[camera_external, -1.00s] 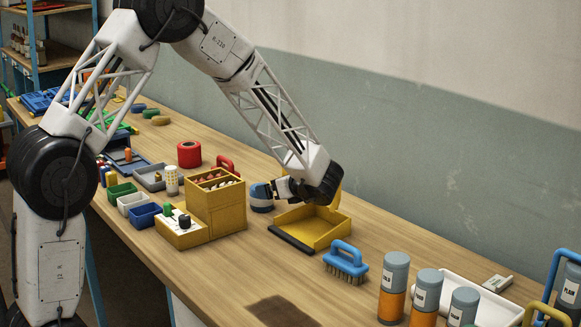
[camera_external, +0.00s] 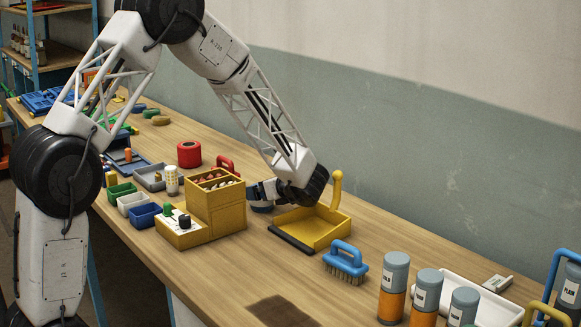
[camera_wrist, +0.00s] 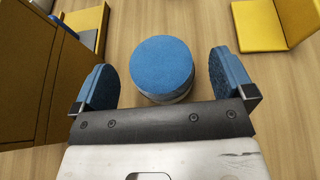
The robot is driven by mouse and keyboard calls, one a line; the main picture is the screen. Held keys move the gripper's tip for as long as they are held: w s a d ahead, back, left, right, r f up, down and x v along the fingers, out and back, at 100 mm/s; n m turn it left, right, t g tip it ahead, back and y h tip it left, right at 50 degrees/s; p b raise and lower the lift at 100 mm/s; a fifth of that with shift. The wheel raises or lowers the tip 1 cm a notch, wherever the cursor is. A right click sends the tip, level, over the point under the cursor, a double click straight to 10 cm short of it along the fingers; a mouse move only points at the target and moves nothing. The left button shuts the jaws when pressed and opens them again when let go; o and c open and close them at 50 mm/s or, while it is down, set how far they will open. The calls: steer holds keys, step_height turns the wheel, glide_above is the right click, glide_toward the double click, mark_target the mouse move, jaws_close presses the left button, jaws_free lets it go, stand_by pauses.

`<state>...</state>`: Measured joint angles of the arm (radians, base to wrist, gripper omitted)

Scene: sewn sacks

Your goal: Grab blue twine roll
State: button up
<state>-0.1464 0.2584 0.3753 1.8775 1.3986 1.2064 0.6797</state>
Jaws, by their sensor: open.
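The blue twine roll (camera_wrist: 161,65) stands on the table with its round blue top facing my wrist camera. In the wrist view it lies between the two blue-padded fingers of my gripper (camera_wrist: 165,88), with a visible gap on each side. The fingers are open and empty. In the outside view my gripper (camera_external: 264,192) points down over the roll (camera_external: 262,208), and only a low part of the roll shows beneath it.
A yellow box with compartments (camera_external: 216,208) stands close on the left; its wall (camera_wrist: 30,85) is near my left finger. A yellow dustpan (camera_external: 318,232) lies on the right. A red roll (camera_external: 189,154) is farther back. A blue brush (camera_external: 346,262) lies nearer the camera.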

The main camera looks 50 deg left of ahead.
steer(key=shift+x, duration=1.1)
steer(key=shift+c, duration=0.3)
steer(key=c, duration=1)
steer(key=shift+r, duration=0.15)
steer(key=shift+r, duration=4.95)
